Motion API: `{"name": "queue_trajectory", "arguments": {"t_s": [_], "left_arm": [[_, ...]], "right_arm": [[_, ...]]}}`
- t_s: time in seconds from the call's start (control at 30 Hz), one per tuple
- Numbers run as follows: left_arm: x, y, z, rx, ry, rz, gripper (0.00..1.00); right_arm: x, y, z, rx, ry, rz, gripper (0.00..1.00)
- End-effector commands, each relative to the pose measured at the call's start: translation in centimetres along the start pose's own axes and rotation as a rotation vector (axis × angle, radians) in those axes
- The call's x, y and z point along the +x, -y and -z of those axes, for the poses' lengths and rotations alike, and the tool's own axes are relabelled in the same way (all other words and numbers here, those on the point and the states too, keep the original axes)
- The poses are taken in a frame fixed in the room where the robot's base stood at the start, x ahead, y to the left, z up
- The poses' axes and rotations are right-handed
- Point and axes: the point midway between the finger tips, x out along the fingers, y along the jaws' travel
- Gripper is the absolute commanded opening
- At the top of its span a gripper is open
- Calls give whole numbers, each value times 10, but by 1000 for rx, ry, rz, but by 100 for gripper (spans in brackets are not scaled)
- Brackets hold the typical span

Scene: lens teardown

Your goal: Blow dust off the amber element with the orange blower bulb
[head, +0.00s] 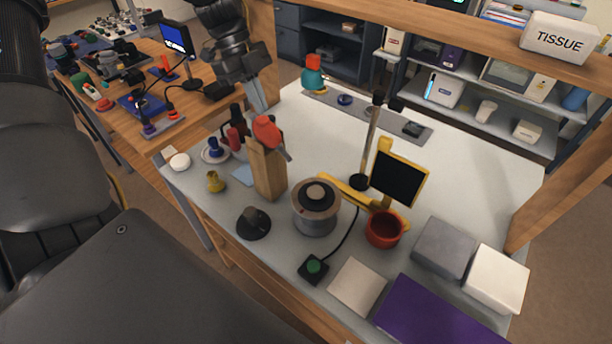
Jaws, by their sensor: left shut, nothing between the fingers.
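The orange blower bulb (267,130) with a grey nozzle sits at the top of an upright wooden block (268,172). My left gripper (261,112) points down just above and behind the bulb. Its fingers are shut with nothing between them; whether they touch the bulb cannot be told. A small amber-yellow piece (215,182), which looks like the amber element, stands on the table left of the block. Dust on it is too small to see. My right gripper is not in view.
A blue piece on a dish (215,151), dark red bottles (236,135) and a white round lid (180,161) stand nearby. Right of the block are a grey drum (315,215), a post, a black screen (399,178) and a red cup (384,230).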

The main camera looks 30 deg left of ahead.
Motion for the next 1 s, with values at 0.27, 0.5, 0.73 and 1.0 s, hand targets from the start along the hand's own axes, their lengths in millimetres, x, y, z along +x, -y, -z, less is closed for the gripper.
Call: {"name": "queue_trajectory", "arguments": {"t_s": [0.27,0.5,0.73,1.0], "left_arm": [[0,0,0,0,0,0,0],[6,0,-2,0,0,0,0],[14,0,-6,0,0,0,0],[24,0,-10,0,0,-1,0]], "right_arm": [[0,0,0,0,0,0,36],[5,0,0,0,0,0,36],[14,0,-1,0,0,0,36],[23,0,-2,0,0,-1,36]]}}
